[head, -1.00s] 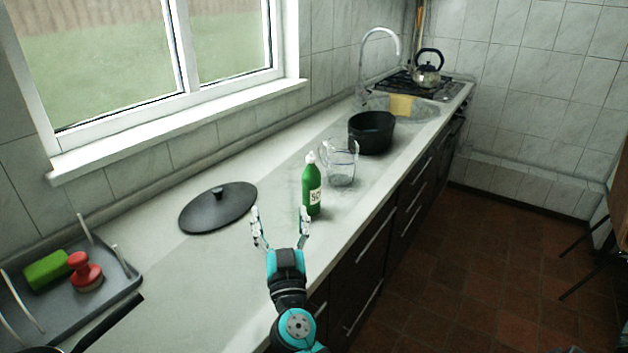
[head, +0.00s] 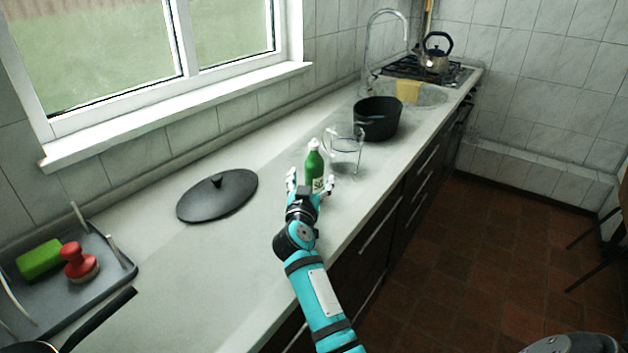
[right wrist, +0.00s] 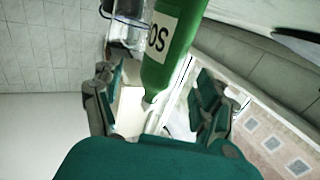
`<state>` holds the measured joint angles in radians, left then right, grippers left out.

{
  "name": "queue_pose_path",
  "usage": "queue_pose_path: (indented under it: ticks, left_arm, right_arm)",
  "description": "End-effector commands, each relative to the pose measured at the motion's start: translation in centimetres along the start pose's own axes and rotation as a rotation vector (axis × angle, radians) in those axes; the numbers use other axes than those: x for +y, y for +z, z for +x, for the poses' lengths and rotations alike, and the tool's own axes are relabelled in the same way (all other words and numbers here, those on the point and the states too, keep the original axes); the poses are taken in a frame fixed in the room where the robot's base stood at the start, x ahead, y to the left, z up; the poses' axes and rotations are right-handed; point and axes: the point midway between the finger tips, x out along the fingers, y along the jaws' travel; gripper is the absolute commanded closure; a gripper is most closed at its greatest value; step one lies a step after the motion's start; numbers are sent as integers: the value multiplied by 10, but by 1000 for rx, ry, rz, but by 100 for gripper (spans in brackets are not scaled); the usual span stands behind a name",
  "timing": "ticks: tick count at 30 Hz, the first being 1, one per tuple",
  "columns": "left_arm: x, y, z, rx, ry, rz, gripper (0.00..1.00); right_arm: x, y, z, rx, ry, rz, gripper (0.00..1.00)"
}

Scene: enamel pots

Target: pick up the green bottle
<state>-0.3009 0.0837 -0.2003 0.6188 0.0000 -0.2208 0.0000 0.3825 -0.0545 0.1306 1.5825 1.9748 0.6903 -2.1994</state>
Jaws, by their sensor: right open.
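The green bottle (head: 314,168) stands upright on the counter in the head view, with a white cap and a white label. My right gripper (head: 310,182) is open, its fingers spread at the near side of the bottle. The gripper hides the bottle's lower part in the head view. In the right wrist view the bottle (right wrist: 172,50) lies across the upper middle, between and beyond the open fingers of my right gripper (right wrist: 158,100). No finger clearly touches it. My left gripper does not show.
A clear glass jug (head: 345,148) stands right behind the bottle, with a black pot (head: 377,120) farther back. A black lid (head: 217,196) lies to the left. A grey rack (head: 105,283) holds a green sponge (head: 40,259) and a red-handled brush (head: 79,262).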

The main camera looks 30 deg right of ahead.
Motion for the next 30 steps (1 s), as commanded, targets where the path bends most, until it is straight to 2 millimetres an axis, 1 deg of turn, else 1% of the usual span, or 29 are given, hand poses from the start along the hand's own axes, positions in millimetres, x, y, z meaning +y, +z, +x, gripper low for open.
queue_pose_path:
  ticks: [1, 4, 9, 12, 15, 21, 23, 30]
  left_arm:
    - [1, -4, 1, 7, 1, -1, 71]
    - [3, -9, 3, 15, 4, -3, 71]
    - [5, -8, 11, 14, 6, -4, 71]
    - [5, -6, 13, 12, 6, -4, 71]
    - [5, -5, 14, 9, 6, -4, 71]
    - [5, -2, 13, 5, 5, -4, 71]
    - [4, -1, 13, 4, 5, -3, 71]
    - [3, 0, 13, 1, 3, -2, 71]
  right_arm:
    - [0, 0, 2, 0, 0, 0, 26]
    - [0, 1, 10, 0, 1, 0, 26]
    - [-2, 1, 37, 1, 1, 1, 26]
    - [-2, 1, 49, 1, 1, 1, 26]
    - [-2, 1, 54, 0, -1, 1, 26]
    - [-2, 0, 54, 0, -1, 1, 26]
    - [-2, 0, 54, 0, 0, 0, 32]
    - [-2, 0, 54, 0, 0, 0, 64]
